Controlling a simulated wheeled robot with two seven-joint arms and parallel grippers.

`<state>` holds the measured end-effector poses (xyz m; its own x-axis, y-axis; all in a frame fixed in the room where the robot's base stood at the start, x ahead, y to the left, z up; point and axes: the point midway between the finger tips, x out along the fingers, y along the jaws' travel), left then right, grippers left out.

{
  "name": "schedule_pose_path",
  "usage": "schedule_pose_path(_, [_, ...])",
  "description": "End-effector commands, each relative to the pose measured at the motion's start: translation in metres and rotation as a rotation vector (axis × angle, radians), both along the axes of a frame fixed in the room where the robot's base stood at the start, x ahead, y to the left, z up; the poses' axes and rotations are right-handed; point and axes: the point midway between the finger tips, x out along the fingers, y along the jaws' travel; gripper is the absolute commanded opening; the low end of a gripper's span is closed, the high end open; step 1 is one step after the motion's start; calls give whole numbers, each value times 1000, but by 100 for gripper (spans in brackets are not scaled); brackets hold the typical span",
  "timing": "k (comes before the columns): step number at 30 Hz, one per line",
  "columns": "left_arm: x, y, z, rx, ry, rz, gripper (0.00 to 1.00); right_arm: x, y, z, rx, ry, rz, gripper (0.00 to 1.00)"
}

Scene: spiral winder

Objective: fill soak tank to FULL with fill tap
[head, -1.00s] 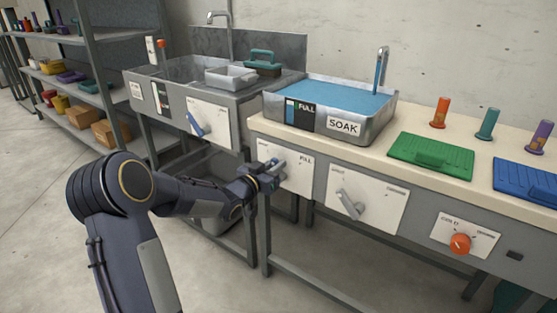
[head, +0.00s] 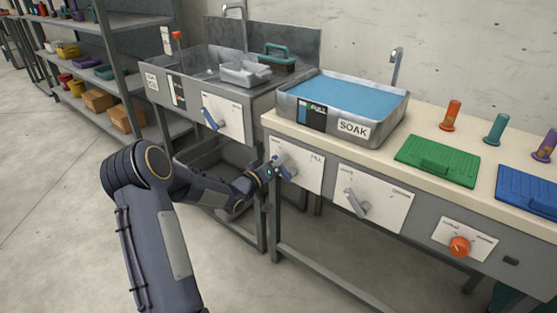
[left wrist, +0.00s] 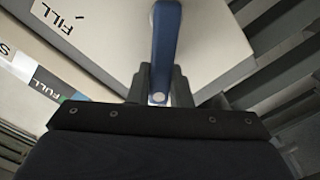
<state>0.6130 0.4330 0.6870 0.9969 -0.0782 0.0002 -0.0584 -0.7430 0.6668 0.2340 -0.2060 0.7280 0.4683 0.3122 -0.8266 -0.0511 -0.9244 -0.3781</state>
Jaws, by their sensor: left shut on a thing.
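The soak tank (head: 345,104) is a grey metal basin labelled SOAK on the bench, with blue water high inside it. A level strip with a FULL mark (head: 313,116) is on its front; the strip shows blue. A spout (head: 397,66) stands behind the tank with no stream visible from it. The fill tap is a blue lever (left wrist: 165,45) on the white FILL panel (head: 308,170) below the tank. My left gripper (head: 280,168) is at that panel, its fingers (left wrist: 160,88) shut on the lever's end in the left wrist view. My right gripper is out of view.
A second sink (head: 215,75) with its own blue lever (head: 210,119) stands to the left. A grey lever (head: 355,203) and an orange knob (head: 459,247) are on panels to the right. Green (head: 437,160) and blue trays (head: 530,190) lie on the bench.

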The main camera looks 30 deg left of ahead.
Motion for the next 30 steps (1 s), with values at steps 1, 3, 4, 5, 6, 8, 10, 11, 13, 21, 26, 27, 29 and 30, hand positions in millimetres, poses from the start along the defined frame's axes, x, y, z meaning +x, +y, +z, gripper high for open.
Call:
schedule_pose_path(1, [0,1,-1,-8,3,1,0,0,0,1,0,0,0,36])
schedule_pose_path(3, [0,1,-1,-15,3,1,0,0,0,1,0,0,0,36])
schedule_pose_path(4, [0,1,-2,-18,3,1,0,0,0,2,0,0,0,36])
schedule_pose_path(5, [0,1,-2,-20,4,1,0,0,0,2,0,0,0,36])
schedule_pose_path(6, [0,1,-2,-22,4,1,0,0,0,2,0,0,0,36])
schedule_pose_path(8, [0,1,-2,-23,5,2,0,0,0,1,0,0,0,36])
schedule_pose_path(10, [0,1,-2,-24,5,2,0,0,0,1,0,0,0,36])
schedule_pose_path(11, [0,1,-2,-24,5,2,0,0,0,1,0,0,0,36])
schedule_pose_path(13, [0,1,-2,-24,5,2,0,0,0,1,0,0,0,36])
schedule_pose_path(21, [0,1,-2,-22,4,2,40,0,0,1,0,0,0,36])
schedule_pose_path(26, [0,1,-1,-20,2,1,40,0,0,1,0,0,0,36])
schedule_pose_path(27, [0,1,-1,-20,2,1,40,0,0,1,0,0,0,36])
schedule_pose_path(29, [-1,1,-1,-19,2,1,40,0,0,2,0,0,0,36])
schedule_pose_path(30, [-3,2,-1,-19,3,1,40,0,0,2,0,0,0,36])
